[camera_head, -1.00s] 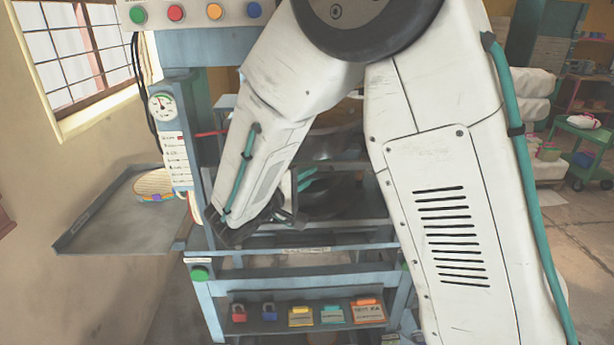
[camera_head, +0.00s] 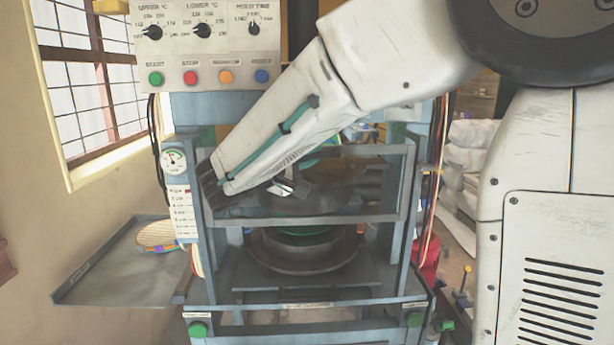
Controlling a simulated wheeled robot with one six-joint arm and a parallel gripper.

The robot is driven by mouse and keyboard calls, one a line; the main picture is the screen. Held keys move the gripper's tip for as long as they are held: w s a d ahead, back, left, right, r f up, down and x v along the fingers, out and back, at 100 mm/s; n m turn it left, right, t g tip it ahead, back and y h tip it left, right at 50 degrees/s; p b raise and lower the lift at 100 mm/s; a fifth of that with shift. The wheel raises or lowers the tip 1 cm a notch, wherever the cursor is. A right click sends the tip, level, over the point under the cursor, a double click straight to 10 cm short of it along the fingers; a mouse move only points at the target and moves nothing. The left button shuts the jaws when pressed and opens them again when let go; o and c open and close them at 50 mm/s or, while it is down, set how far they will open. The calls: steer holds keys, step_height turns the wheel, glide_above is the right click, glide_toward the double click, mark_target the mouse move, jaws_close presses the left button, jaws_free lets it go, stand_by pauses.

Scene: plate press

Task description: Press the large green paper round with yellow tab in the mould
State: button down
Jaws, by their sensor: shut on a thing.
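My gripper (camera_head: 287,186) is in front of the press, partly hidden by its own arm. It is shut at the grey-framed guard (camera_head: 385,217), which hangs raised across the press opening. The grip point itself is hard to make out. Below the guard, the round brown mould dish (camera_head: 262,262) shows in the press. A green round form (camera_head: 305,231) sits just above the dish, partly behind the guard's lower bar. I cannot tell whether it is the paper round or a press part. No yellow tab can be made out.
A grey side tray (camera_head: 120,268) at the left holds pale round plates (camera_head: 160,236). Above are the control panel (camera_head: 205,45) with coloured buttons and a gauge (camera_head: 174,161). Green buttons (camera_head: 198,329) sit on the front edge. Blue press posts flank the opening.

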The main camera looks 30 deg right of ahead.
steer(key=shift+r, duration=0.3)
steer(key=c, duration=1.5)
jaws_free()
steer(key=v, duration=0.7)
steer(key=shift+s+a, duration=0.15)
steer(key=shift+a, duration=0.2)
